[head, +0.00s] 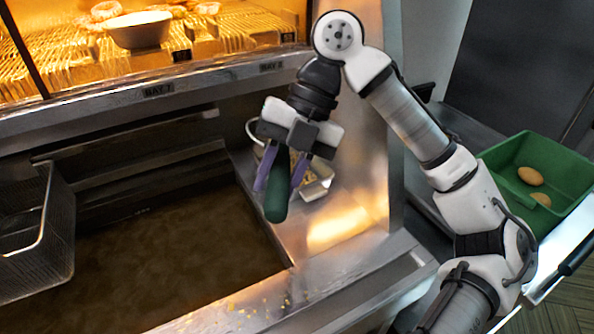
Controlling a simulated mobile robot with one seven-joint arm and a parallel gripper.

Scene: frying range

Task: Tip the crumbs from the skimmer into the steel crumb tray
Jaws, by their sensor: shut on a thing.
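My gripper (279,178), with purple fingers, is shut on the dark green handle of the skimmer (277,203). The handle's end points down toward the front, over the right edge of the oil vat. The skimmer's head is mostly hidden behind my gripper. A pale curved rim shows just left of the gripper; I cannot tell whether it belongs to the skimmer. The steel crumb tray (318,188) sits on the steel ledge right of the vat, behind and partly covered by my gripper. Yellowish crumbs show behind the fingers, but I cannot tell whether they lie in the tray or the skimmer.
Brown oil fills the vat (170,265). A wire fry basket (38,235) hangs at its left. Crumbs lie scattered on the front steel edge. A lit warmer with a white bowl (139,30) is at the back left. A green crate (500,168) with two brown eggs stands at right.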

